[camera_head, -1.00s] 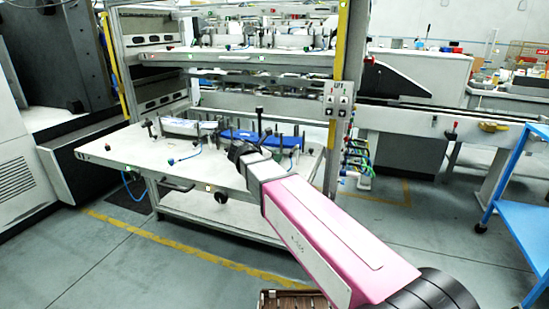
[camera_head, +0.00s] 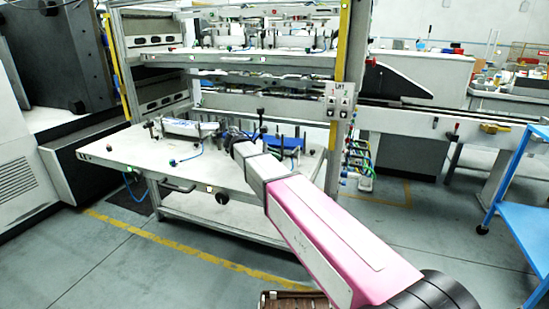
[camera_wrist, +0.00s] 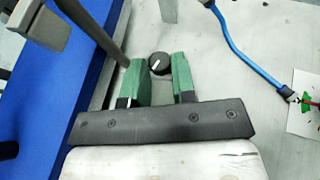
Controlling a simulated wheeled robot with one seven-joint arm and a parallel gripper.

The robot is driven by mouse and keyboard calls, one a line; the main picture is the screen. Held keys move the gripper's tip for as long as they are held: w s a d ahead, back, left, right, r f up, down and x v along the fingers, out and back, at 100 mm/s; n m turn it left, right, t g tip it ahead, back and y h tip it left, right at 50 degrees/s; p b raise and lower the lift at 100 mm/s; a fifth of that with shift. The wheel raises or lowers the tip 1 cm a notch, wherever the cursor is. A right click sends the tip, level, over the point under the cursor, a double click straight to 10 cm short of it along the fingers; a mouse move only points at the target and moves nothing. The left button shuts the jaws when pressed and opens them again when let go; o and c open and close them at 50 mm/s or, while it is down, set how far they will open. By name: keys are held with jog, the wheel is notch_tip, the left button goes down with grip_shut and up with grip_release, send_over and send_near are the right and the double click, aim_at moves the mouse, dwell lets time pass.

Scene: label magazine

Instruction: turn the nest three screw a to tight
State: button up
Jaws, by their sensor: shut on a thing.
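A round black knob (camera_wrist: 159,64) with a white pointer line shows in the wrist view, close to the plate; I take it for the nest three screw a. Its line slants up to the right. My gripper (camera_wrist: 160,74) has two green-padded fingers, one on each side of the knob, shut on it at the fingertips. In the head view my gripper (camera_head: 229,138) is over the back part of the white table (camera_head: 150,153), and the knob there is hidden or too small to make out.
A long blue block (camera_wrist: 55,85) lies left of my fingers, with a dark slanting rod (camera_wrist: 95,30) close to the left finger. A blue cable (camera_wrist: 232,45) runs on the right to a white card (camera_wrist: 307,105). A yellow-edged upright (camera_head: 338,100) stands right of the table.

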jog(key=shift+g, duration=0.3)
jog(key=o, duration=0.9)
